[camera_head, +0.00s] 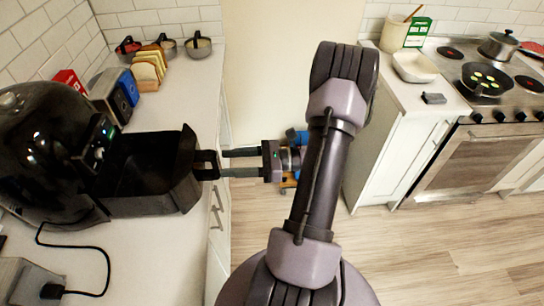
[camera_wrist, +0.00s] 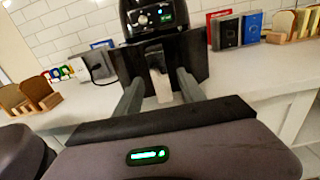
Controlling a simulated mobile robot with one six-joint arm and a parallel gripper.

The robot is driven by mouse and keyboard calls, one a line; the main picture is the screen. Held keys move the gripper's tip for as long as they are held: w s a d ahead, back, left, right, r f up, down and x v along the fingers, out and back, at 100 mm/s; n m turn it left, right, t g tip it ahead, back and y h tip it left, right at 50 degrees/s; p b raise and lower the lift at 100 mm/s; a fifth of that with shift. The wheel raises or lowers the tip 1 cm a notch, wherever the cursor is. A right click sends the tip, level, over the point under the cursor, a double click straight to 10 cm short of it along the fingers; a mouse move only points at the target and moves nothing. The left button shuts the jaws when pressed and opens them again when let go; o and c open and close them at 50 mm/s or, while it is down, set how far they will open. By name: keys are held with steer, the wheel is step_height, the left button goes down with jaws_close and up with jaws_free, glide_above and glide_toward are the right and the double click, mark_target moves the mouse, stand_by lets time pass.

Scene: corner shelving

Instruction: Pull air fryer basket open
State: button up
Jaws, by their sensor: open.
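The black air fryer (camera_head: 45,140) stands on the left counter, and its dark body also shows at the top of the wrist view (camera_wrist: 150,18). Its basket (camera_head: 150,180) sticks well out of the body to the right, with the hollow inside visible from above. The basket handle (camera_head: 207,165) points toward my gripper; in the wrist view the handle (camera_wrist: 157,75) stands between the fingers. My gripper (camera_head: 224,163) is open, its fingertips at the outer end of the handle, one on each side. Contact with the handle cannot be told.
A toast rack (camera_head: 148,68) and blue and dark boxes (camera_head: 117,92) stand behind the fryer, with bowls (camera_head: 198,46) farther back. A black cord (camera_head: 80,248) lies in front. The counter edge runs below the handle. Open floor (camera_head: 420,250) lies right, before the stove (camera_head: 480,150).

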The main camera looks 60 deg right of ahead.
steer(key=p+v, duration=0.2)
steer(key=v, duration=1.1)
steer(key=w+a+r+n+g+b, duration=0.1)
steer(key=w+a+r+n+g, duration=0.25)
steer(key=a, duration=0.35)
steer(key=w+a+r+n+g, duration=0.2)
steer(key=w+a+n+g, duration=0.1)
steer(key=a+n+g, duration=0.25)
steer(key=w+a+r+n+g+b, duration=0.1)
steer(key=w+a+r+n+g, duration=0.25)
steer(key=a, duration=0.35)
steer(key=s+a+r+n+t+h, duration=0.1)
steer(key=a+r+n+h, duration=0.1)
steer(key=a+n, duration=0.2)
steer(key=s+a+r+n+t+h, duration=0.1)
steer(key=s+a+r+n+h, duration=0.1)
steer(key=a, duration=0.4)
steer(key=s+a+r+n+t+h+b, duration=0.1)
steer(key=s+a+r+n+h, duration=0.1)
steer(key=a+n, duration=0.4)
steer(key=shift+h, duration=0.9)
